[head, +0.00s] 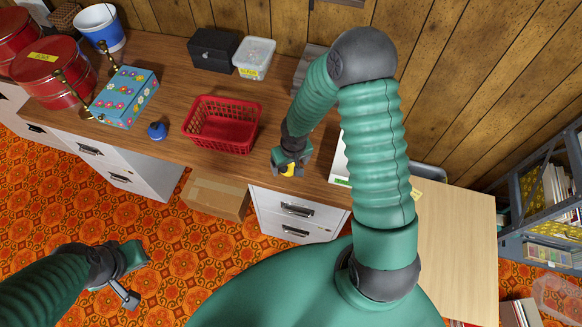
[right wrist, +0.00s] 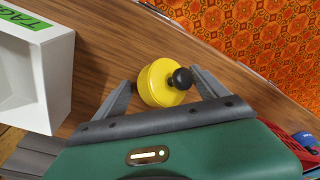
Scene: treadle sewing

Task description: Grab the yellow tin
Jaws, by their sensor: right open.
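The yellow tin (right wrist: 152,84) is small and round with a black knob (right wrist: 182,78) on it. It sits on the wooden desk near its front edge. In the right wrist view my right gripper (right wrist: 161,77) is open, with one finger on each side of the tin. I cannot tell whether either finger touches it. In the head view the tin (head: 289,170) is mostly hidden by my right gripper (head: 289,167), which is over it. My left gripper (head: 137,276) hangs over the orange carpet, away from the desk, with its fingers apart.
A red basket (head: 222,125) stands left of the tin, with a small blue object (head: 157,131) beyond it. A white box (right wrist: 35,75) with a green label is near the right gripper. A cardboard box (head: 215,197) is on the floor below the desk.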

